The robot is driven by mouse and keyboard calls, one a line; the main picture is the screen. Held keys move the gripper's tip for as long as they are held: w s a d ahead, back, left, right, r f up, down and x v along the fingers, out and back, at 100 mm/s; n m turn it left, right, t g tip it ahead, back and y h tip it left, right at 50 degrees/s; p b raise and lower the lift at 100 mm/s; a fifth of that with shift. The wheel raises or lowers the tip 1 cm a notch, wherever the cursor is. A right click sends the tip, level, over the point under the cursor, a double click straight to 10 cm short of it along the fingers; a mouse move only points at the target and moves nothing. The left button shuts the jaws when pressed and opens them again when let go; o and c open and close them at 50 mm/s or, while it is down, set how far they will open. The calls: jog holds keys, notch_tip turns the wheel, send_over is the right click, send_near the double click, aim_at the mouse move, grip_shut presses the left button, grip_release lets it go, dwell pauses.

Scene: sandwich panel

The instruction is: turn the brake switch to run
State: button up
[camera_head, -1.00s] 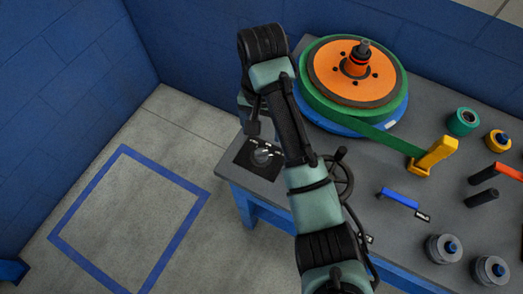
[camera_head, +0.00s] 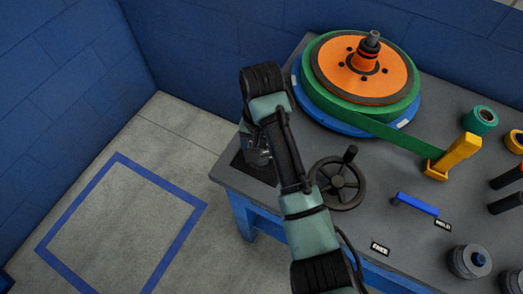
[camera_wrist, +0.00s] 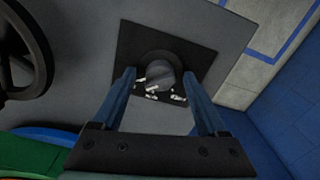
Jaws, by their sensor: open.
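The brake switch (camera_wrist: 160,74) is a round grey knob on a black square plate (camera_wrist: 203,57), with small white lettering that I cannot read. My gripper (camera_wrist: 158,80) is open, its two blue fingers on either side of the knob in the wrist view. I cannot tell whether they touch it or how far above the plate they are. In the head view my gripper (camera_head: 258,157) is over the plate (camera_head: 263,175) at the table's left corner and hides most of the knob. The knob's pointer direction is unclear.
A black handwheel (camera_head: 340,183) stands right of my arm, also at the wrist view's left edge (camera_wrist: 18,55). Behind it is a large green and orange reel (camera_head: 362,70). A yellow bracket (camera_head: 455,157) and blue handle (camera_head: 415,203) are farther right. Floor lies beyond the table's left edge.

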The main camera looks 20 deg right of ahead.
jog(key=shift+c, duration=0.3)
grip_shut()
jog(key=shift+r+n+p, duration=0.1)
jog(key=shift+n+p, duration=0.2)
jog(key=shift+p, duration=0.05)
jog(key=shift+r+n+p, duration=0.1)
jog(key=shift+n+p, duration=0.3)
jog(key=shift+p, duration=0.25)
jog(key=shift+n+p, duration=1.2)
jog(key=n+p, duration=0.2)
jog(key=n, duration=0.1)
jog(key=shift+n+p, duration=1)
jog(key=shift+n, duration=0.7)
